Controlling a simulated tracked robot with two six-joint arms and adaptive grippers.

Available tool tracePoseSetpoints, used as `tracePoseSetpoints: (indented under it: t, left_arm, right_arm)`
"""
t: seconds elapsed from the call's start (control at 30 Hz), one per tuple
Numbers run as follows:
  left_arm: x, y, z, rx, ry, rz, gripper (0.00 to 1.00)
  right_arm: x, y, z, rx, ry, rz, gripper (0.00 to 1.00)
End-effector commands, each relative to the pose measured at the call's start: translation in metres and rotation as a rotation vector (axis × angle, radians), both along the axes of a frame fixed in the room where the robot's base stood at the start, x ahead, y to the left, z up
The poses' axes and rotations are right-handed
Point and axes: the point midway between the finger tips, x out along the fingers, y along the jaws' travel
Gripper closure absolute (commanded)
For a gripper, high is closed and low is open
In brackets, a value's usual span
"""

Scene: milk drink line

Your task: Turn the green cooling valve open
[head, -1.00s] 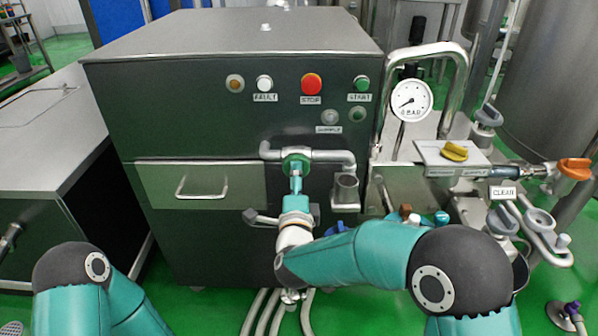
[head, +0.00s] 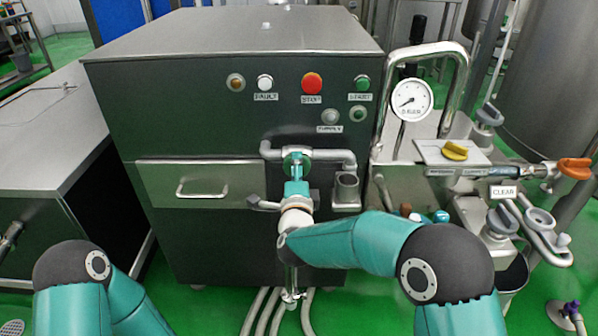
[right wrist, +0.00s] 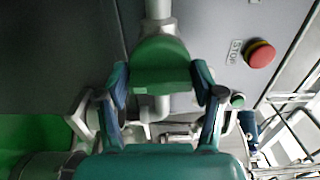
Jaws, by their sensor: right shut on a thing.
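The green cooling valve (head: 296,155) sits on the grey pipe at the front of the dark machine; my right gripper hides much of it in the head view. In the right wrist view the green valve handle (right wrist: 160,62) fills the space between the two fingers, with the pipe beyond it. My right gripper (right wrist: 160,82) is shut on the handle, one finger at each side. It also shows in the head view (head: 297,172), reaching up to the valve from below. How far the handle is turned I cannot tell. Only my left arm shows, at lower left; its gripper is out of view.
The machine front has a drawer (head: 202,188) left of the valve and a red stop button (head: 312,83) above. A small metal cup (head: 346,188) is close at right. A gauge (head: 408,100), yellow handle (head: 454,151) and orange handle (head: 575,168) stand further right.

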Motion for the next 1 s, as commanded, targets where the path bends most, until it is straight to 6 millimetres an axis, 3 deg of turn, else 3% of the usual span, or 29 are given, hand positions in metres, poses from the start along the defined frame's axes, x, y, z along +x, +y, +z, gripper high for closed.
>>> tracePoseSetpoints:
  t: [0.47, 1.0]
  left_arm:
    - [0.0, 0.0, -0.007, 0.0, 0.0, 0.001, 0.6]
    - [0.0, 0.0, -0.021, 0.0, 0.0, 0.001, 0.6]
  right_arm:
    - [0.001, 0.0, -0.004, -0.105, 0.004, -0.007, 0.68]
    - [0.001, 0.0, -0.004, -0.566, 0.006, -0.004, 0.68]
